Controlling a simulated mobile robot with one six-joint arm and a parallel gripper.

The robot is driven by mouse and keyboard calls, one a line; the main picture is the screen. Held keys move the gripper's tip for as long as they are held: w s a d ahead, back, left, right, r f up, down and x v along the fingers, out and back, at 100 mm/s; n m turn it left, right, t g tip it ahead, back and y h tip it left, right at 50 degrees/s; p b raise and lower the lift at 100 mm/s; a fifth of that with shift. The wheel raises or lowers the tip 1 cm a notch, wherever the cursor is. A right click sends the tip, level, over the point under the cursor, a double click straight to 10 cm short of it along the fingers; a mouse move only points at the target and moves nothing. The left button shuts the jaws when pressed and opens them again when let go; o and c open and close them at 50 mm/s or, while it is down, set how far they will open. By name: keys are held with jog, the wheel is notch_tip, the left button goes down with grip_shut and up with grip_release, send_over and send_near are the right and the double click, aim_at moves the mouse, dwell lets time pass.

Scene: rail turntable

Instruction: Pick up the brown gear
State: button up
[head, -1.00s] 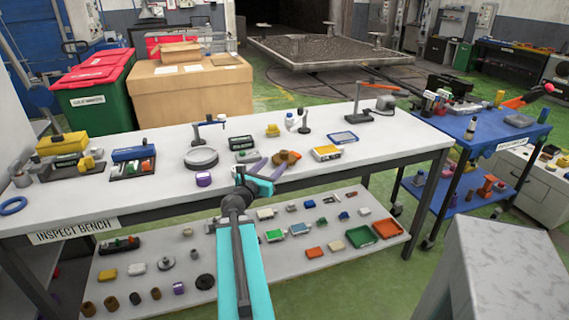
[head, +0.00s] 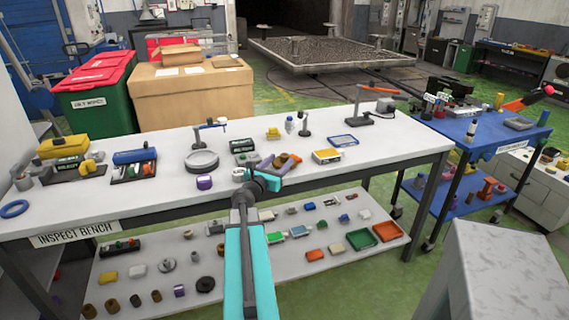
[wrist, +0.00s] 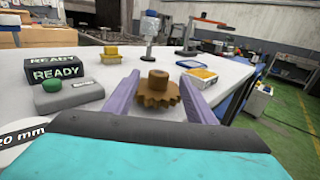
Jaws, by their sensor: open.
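The brown gear (wrist: 158,92) lies on the white bench top in the wrist view, teeth around its rim and a round hub on top. My gripper (wrist: 160,93) is open, with its two purple fingers on either side of the gear. I cannot tell whether either finger touches it. In the head view the gear (head: 294,158) is small and partly hidden by my gripper (head: 276,163), which reaches over the bench's front edge.
A black READY box (wrist: 56,68) and a grey block with a green button (wrist: 68,94) stand left of the gripper.

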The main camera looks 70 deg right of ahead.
aim_at(283, 157)
jog(key=shift+s+d+p, duration=0.15)
jog(key=shift+d+p, duration=0.2)
jog(key=shift+d, duration=0.95)
jog(key=shift+s+d+p, duration=0.1)
jog(key=shift+d+p, duration=0.25)
jog(key=shift+d, duration=0.95)
jog(key=shift+c, duration=0.2)
jog(key=shift+r, duration=0.1)
grip_shut()
